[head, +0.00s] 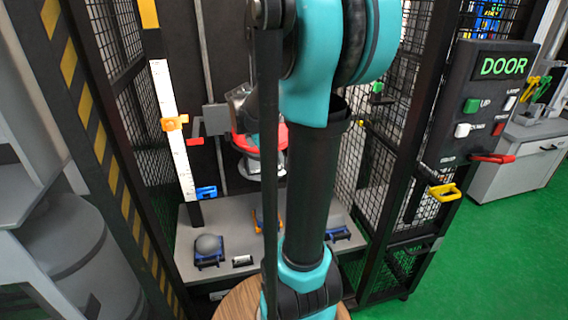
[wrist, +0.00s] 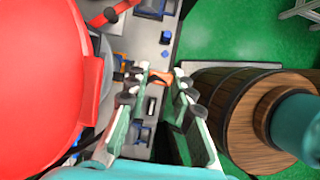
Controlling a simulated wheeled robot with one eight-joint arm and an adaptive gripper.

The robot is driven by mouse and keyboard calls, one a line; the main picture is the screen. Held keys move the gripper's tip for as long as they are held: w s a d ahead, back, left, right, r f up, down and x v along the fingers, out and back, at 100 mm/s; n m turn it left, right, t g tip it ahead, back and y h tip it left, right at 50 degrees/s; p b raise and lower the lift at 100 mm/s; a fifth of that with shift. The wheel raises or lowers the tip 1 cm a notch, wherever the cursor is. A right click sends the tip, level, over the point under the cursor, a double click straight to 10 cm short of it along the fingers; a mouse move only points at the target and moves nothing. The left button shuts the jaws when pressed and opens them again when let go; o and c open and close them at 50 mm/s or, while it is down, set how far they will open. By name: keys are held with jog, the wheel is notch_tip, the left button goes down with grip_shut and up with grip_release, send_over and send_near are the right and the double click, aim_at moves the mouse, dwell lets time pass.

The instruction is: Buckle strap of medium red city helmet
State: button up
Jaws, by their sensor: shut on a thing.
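The red helmet (head: 243,141) hangs in the drop tower, partly hidden behind my arm in the head view. It fills the left side of the wrist view (wrist: 38,75), close beside my gripper. My gripper (wrist: 162,78) is to the right of the helmet shell there, its two fingers closed on a small orange-red piece (wrist: 158,77). I cannot tell if this piece belongs to the strap. Small dark parts lie between the shell and the left finger. The strap and buckle are not clearly visible. My gripper is hidden in the head view.
Below is a grey platform (head: 186,262) with blue clamps (head: 208,258). A white scale (head: 175,130) with an orange slider stands left. Black mesh cage panels (head: 378,150) flank the tower. A door control panel (head: 490,95) stands right. Green floor (head: 460,270) is open at right.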

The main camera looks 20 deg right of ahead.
jog(key=shift+w+a+r, duration=0.65)
jog(key=shift+w+a, duration=1.4)
jog(key=shift+a, duration=2.35)
jog(key=shift+w+a+r, duration=0.65)
jog(key=shift+w+a, duration=1.4)
jog(key=shift+a, duration=2.3)
jog(key=shift+w+d+r, duration=1)
jog(key=shift+w+r, duration=0.8)
jog(key=shift+w, duration=0.1)
jog(key=shift+w+d+r, duration=0.95)
jog(key=shift+w+r, duration=0.8)
jog(key=shift+w, duration=0.1)
jog(key=shift+w+d+r, duration=1)
jog(key=shift+w+r, duration=0.8)
jog(key=shift+w, duration=0.1)
jog(key=shift+w+f, duration=0.1)
jog(key=shift+f, duration=0.75)
jog(key=shift+f, duration=0.6)
jog(key=shift+f, duration=1.05)
jog(key=shift+f, duration=0.2)
jog(key=o, duration=0.8)
